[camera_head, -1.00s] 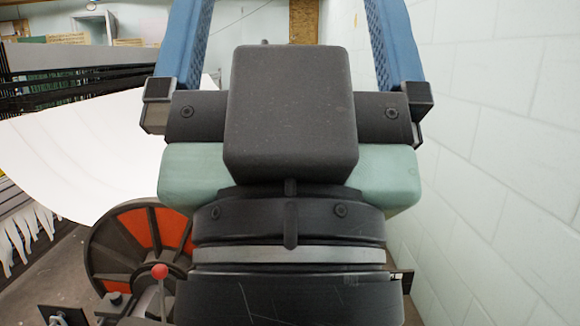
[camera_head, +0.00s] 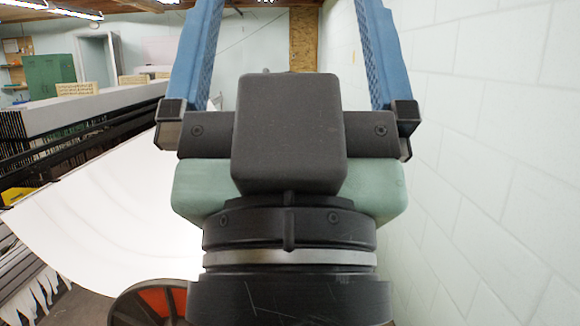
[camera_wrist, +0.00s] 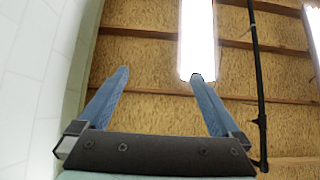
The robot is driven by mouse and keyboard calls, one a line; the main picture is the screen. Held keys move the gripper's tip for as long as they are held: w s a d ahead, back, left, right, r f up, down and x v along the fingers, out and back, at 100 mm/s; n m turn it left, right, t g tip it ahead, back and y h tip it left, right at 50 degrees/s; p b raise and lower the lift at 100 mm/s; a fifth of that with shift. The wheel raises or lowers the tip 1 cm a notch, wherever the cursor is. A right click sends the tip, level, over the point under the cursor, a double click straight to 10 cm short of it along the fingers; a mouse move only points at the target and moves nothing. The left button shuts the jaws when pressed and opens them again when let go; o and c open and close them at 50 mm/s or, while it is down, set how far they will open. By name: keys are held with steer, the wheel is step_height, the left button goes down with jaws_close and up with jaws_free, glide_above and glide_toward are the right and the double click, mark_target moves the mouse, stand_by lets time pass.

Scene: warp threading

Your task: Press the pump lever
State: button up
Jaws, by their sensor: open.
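My gripper (camera_wrist: 160,75) is open and empty, its two blue fingers spread wide and pointing up at the ceiling in the wrist view. In the head view my gripper's dark body fills the middle, and the fingers run out of the top edge. No pump lever shows in either view now. A dark wheel with orange panels (camera_head: 152,303) shows only in its upper part at the bottom left of the head view, partly hidden behind my wrist.
A white sheet of warp threads (camera_head: 110,235) hangs at the left, below the loom's dark frame bars (camera_head: 75,142). A pale block wall (camera_head: 490,150) stands close on the right. The wrist view shows a wooden ceiling (camera_wrist: 150,60) and a bright lamp (camera_wrist: 197,35).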

step_height(320, 180, up, 6)
steer(key=p, duration=0.4)
steer(key=shift+r, duration=0.15)
